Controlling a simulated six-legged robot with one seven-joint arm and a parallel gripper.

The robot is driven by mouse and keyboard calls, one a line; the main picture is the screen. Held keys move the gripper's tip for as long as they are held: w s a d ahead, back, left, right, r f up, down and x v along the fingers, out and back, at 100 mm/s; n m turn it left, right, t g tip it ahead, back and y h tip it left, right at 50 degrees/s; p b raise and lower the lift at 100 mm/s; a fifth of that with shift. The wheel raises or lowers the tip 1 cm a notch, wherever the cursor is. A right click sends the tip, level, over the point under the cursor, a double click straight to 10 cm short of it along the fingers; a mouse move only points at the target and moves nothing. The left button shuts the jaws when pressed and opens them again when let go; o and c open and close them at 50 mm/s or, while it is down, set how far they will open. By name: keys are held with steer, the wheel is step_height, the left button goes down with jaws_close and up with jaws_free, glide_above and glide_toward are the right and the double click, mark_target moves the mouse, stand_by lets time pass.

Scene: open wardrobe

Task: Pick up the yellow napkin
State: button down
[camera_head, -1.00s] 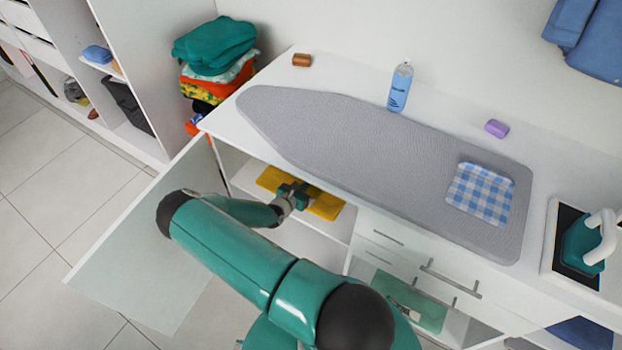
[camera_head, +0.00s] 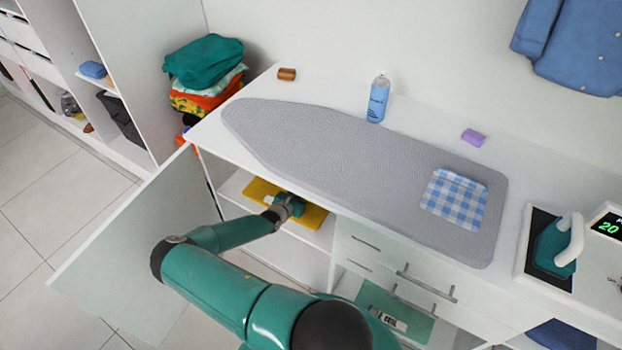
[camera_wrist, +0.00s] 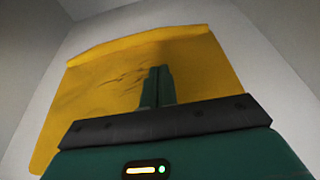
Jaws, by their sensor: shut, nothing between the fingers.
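The yellow napkin (camera_head: 262,192) lies flat on the upper shelf inside the open cabinet, under the ironing board counter. It fills much of the wrist view (camera_wrist: 110,75), with wrinkles left of the fingers and a raised fold along its far edge. My gripper (camera_head: 292,204) reaches into the compartment over the napkin. In the wrist view my gripper (camera_wrist: 158,75) has its green fingers together, with nothing between them. The fingertips are over the middle of the napkin; I cannot tell whether they touch it. My gripper hides part of the napkin.
The glass door (camera_head: 140,240) stands open left of the compartment. The shelf (camera_head: 236,190) has side walls close around the napkin. Above is the counter with the grey ironing board (camera_head: 330,160), a checked cloth (camera_head: 455,199), a blue spray can (camera_head: 378,100) and an iron (camera_head: 556,245).

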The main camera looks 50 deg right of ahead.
steer(key=shift+s+d+r, duration=0.1)
steer(key=shift+s+d, duration=0.05)
steer(key=shift+s, duration=0.05)
steer(key=d, duration=0.4)
steer(key=w+d, duration=0.1)
steer(key=d, duration=0.3)
steer(key=d+f, duration=0.1)
steer(key=d, duration=0.3)
steer(key=shift+w, duration=0.15)
steer(key=shift+f, duration=0.4)
steer(key=shift+a+f, duration=0.1)
